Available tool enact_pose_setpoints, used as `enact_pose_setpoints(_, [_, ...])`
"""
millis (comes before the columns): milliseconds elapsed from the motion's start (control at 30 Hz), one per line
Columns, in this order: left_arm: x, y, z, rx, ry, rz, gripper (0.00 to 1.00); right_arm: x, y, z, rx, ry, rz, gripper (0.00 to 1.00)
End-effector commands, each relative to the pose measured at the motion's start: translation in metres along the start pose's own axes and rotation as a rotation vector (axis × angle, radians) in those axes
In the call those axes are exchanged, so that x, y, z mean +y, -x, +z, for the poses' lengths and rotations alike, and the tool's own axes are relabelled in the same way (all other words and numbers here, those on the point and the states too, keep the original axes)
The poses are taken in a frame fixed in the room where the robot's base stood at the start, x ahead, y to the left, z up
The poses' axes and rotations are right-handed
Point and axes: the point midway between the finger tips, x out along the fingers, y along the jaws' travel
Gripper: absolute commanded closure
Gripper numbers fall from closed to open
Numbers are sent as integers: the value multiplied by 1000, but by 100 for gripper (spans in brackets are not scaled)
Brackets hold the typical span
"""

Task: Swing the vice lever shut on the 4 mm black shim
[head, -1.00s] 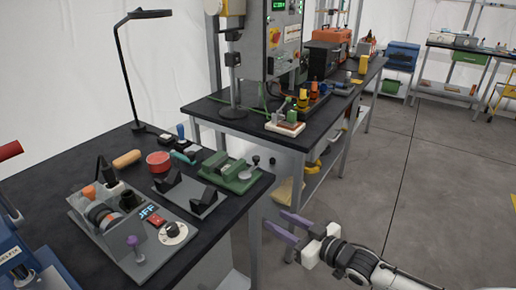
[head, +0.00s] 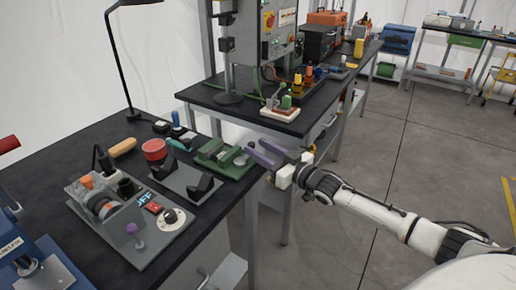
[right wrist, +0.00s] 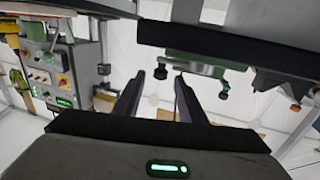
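The green vice (head: 212,152) sits at the right edge of the near black bench. It also shows in the right wrist view (right wrist: 205,68), upside down. A dark round knob (right wrist: 222,85) is on it there, probably on its lever. My right gripper (head: 257,149) has purple fingers, open and empty, just right of the vice and pointing at it. In the right wrist view the two fingers (right wrist: 160,84) are well apart with nothing between them. I cannot make out the black shim; the vice jaws are too small to tell. My left gripper is not in view.
Black V-shaped blocks on a grey plate (head: 176,185) stand beside the vice. A control panel (head: 128,225) with knobs is nearer. A red bowl (head: 154,150) and a desk lamp (head: 122,62) stand behind. A second bench (head: 282,126) lies beyond. The floor at right is clear.

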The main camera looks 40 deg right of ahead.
Motion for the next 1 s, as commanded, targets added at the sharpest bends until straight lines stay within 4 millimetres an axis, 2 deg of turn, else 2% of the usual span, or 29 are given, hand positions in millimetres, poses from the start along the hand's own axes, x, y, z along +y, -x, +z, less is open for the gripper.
enact_pose_setpoints(133, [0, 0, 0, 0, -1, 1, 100, 0, -9, -1, 1, 0, 0, 63])
enact_pose_setpoints(433, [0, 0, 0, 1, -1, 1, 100, 0, -10, 0, 0, 0, 0, 63])
enact_pose_setpoints(667, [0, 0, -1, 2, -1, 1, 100, 0, -10, 0, 0, 0, 0, 100])
enact_pose_setpoints(1000, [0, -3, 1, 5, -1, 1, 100, -2, -16, 1, 2, -2, 6, 100])
